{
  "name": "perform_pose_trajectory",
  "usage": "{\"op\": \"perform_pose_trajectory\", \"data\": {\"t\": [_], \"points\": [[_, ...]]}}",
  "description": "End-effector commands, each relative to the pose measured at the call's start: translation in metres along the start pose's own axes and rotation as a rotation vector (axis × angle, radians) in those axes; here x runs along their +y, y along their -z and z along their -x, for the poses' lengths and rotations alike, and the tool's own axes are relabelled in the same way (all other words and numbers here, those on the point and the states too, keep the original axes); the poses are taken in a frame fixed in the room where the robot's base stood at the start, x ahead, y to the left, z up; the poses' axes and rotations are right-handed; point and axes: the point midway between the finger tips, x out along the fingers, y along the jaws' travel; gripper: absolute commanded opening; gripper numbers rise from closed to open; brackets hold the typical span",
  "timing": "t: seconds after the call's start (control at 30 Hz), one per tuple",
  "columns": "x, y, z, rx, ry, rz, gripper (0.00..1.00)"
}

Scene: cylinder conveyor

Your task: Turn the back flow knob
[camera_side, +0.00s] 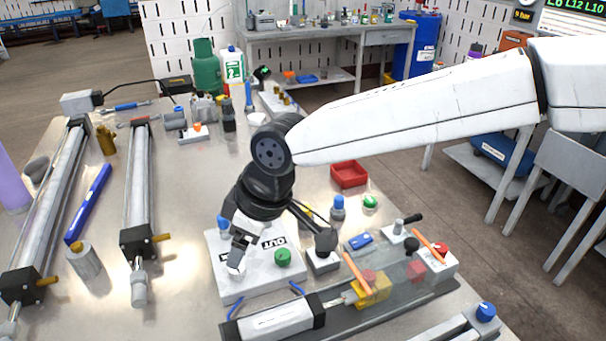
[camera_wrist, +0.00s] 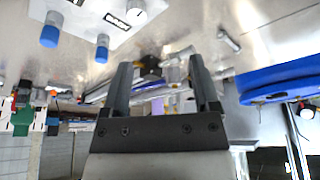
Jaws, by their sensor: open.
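A white block labelled OUT (camera_side: 255,282) stands on the bench in the side view. It carries a blue knob (camera_side: 223,222) at its back left, a pale silver knob (camera_side: 236,266) and a green knob (camera_side: 283,257). I cannot tell for certain which one is the back flow knob. My gripper (camera_side: 242,246) is over the block's left part, close to the silver knob; contact is unclear. In the wrist view my gripper (camera_wrist: 164,78) has its fingers apart with no object clearly held. A blue knob (camera_wrist: 50,30) and a white panel (camera_wrist: 85,12) show at upper left.
A clear-covered conveyor cylinder (camera_side: 275,322) lies in front of the block. Two long cylinders (camera_side: 138,190) and a blue rod (camera_side: 88,204) lie left. A red tray (camera_side: 349,174) sits behind on the right. Bare bench lies between the left cylinders and the block.

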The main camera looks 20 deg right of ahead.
Motion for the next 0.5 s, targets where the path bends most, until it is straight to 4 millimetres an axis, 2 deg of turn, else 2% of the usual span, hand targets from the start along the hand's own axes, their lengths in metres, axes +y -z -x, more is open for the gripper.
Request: {"op": "perform_pose_trajectory", "data": {"t": [0.03,0.1,0.2,0.5], "points": [[0.011,-0.002,-0.013,0.003,-0.007,-0.019,0.78],[0.021,-0.004,-0.025,0.012,-0.015,-0.035,0.78],[0.03,-0.005,-0.034,0.019,-0.022,-0.05,0.78],[0.032,-0.006,-0.039,0.022,-0.025,-0.053,0.78]]}}
